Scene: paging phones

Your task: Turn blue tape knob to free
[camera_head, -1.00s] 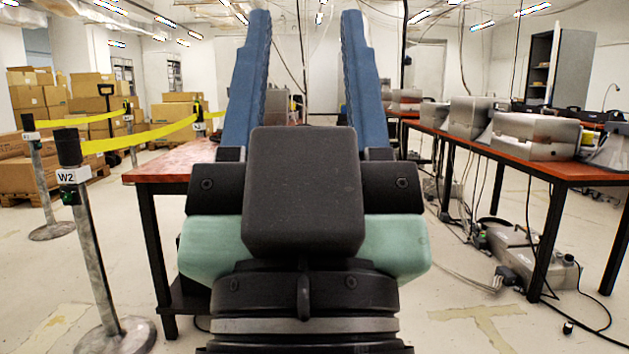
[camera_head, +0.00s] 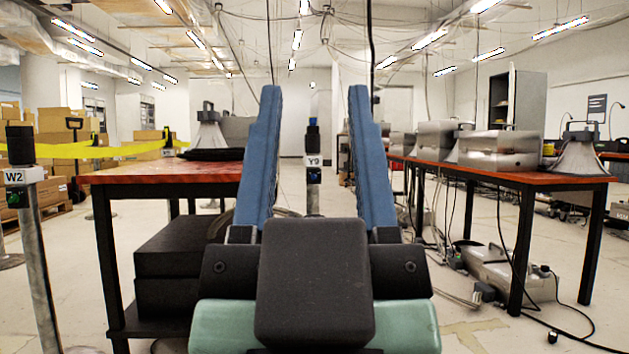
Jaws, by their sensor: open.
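My gripper (camera_head: 314,95) points forward with its two blue fingers apart and nothing between them. A barrier post labelled Y9 (camera_head: 313,200) stands upright beyond it, seen through the gap between the fingers. The post has a dark head with a bluish part above its white label. A small dark blue knob (camera_head: 314,177) seems to sit just below the label; its turn position is too small to tell. The gripper is apart from the post. Another post, W2 (camera_head: 36,250), stands at the left edge with a green knob (camera_head: 13,198) below its label.
A red-topped table (camera_head: 170,172) with black boxes beneath stands close on the left. A long red-topped table (camera_head: 530,178) with grey machines runs along the right. Cables and a grey unit (camera_head: 515,275) lie on the floor there. Yellow tape (camera_head: 100,152) and cartons are at the back left.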

